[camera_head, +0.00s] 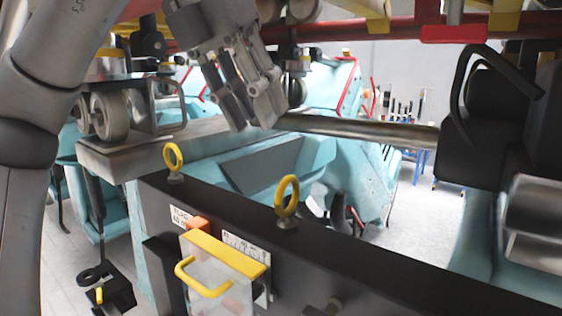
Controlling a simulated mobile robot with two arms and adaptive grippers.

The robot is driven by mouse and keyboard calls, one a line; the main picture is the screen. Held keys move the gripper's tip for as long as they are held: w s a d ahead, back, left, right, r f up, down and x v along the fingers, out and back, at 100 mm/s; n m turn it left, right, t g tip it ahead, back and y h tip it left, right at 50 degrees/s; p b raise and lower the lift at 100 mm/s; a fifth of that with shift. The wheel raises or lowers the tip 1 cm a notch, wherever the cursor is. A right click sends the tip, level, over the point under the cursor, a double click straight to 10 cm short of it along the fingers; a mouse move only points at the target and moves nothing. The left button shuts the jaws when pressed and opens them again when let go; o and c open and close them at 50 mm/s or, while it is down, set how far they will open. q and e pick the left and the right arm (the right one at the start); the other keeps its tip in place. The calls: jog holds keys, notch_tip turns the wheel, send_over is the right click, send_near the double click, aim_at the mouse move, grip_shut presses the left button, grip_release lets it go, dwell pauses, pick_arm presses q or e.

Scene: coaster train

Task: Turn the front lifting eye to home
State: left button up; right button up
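Two yellow lifting eyes stand upright on short metal bases along the top of a dark beam (380,276). The nearer lifting eye (287,197) is right of the centre, and its ring is seen at an angle. The other lifting eye (173,157) is farther left, also turned partly edge-on. I cannot tell from labels which one is the front one. My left gripper (255,112) hangs above and between them, pointing down, apart from both and holding nothing that I can see. Its fingers overlap in this view, so their opening is unclear. My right gripper is not in view.
A clear box with a yellow handle (203,280) and a scale plate (245,250) are on the beam's near side. A metal bar (365,130) runs behind the gripper. Black machinery (490,110) fills the right. Wheels (108,115) and a red rail (350,30) are farther back.

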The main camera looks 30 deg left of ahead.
aim_at(286, 177)
pick_arm(q)
jog(key=b+x, duration=0.1)
jog(key=x, duration=0.8)
jog(key=shift+d+f, duration=0.1)
jog(key=shift+f, duration=0.1)
jog(key=shift+w+f, duration=0.25)
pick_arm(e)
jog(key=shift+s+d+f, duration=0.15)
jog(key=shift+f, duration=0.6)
pick_arm(q)
jog(key=shift+s, duration=0.1)
jog(key=shift+c, duration=1.3)
grip_shut()
